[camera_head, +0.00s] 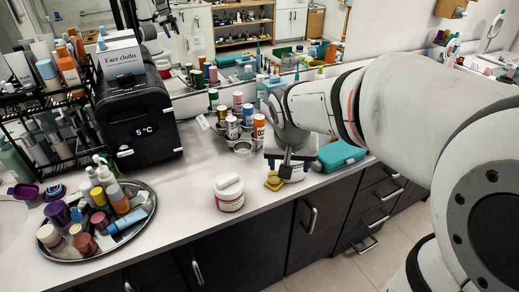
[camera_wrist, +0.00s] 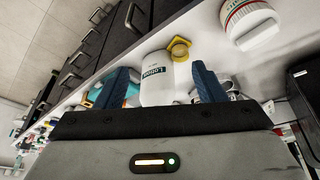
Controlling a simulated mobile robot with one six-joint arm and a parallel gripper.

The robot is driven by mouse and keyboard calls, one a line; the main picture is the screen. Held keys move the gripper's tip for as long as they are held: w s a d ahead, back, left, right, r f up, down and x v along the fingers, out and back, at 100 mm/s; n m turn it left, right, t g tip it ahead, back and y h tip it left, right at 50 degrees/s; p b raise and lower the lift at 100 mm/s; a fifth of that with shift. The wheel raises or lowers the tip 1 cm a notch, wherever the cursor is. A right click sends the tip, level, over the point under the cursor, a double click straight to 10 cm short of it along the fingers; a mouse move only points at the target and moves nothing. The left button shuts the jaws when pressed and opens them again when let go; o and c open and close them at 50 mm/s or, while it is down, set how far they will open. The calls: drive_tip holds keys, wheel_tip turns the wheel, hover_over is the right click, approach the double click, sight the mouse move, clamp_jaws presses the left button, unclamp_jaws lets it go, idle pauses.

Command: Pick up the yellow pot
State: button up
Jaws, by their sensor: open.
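A small yellow pot (camera_head: 273,183) sits on the white counter near its front edge, just left of my gripper (camera_head: 284,168) in the head view. In the wrist view the yellow pot (camera_wrist: 180,49) lies beyond my fingertips, near the counter edge. My gripper (camera_wrist: 162,74) points down, its two dark blue fingers spread apart. A white labelled bottle (camera_wrist: 157,82) shows between the fingers, right beside the pot. I cannot tell whether the fingers touch the bottle. In the head view the bottle is mostly hidden behind my gripper.
A white lidded jar (camera_head: 229,192) stands left of the pot. A teal case (camera_head: 340,155) lies to the right. Several cans (camera_head: 238,125) stand behind. A round tray (camera_head: 70,250) of bottles and a black cooler box (camera_head: 137,115) are at left. Counter between tray and jar is clear.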

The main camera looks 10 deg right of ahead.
drive_tip(key=m+b, duration=0.2)
drive_tip(key=b, duration=0.2)
approach(274, 174)
drive_tip(key=shift+h, duration=0.4)
drive_tip(key=f, duration=0.7)
drive_tip(key=shift+w+d+f+p, duration=0.15)
drive_tip(key=shift+w+d+p, duration=0.05)
drive_tip(key=shift+w+p, duration=0.15)
drive_tip(key=c, duration=1.1)
